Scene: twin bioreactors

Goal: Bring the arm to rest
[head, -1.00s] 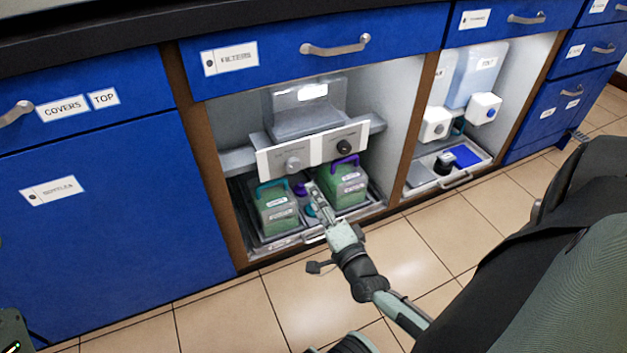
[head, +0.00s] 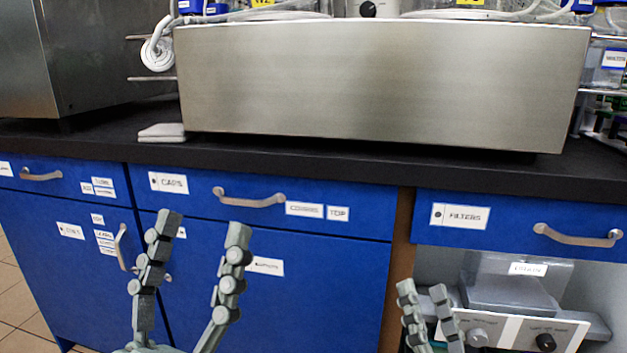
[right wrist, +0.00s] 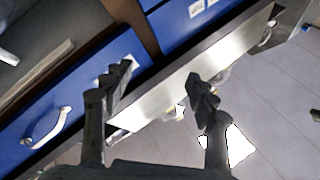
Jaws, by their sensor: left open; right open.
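My left gripper (head: 204,222) points up in the head view, in front of the blue cabinet. Its two fingers are wide apart with nothing between them. My right gripper (head: 422,288) is lower and to the right, in front of the open compartment's left edge. Its fingers are apart and empty. In the right wrist view my right gripper (right wrist: 160,82) also shows spread fingers with nothing held. Most of both arms is outside the head view.
A steel-fronted unit (head: 380,85) stands on the black worktop (head: 330,152). Below are blue drawers with handles, one labelled FILTERS (head: 520,217). A grey device with knobs (head: 510,330) sits in the open compartment.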

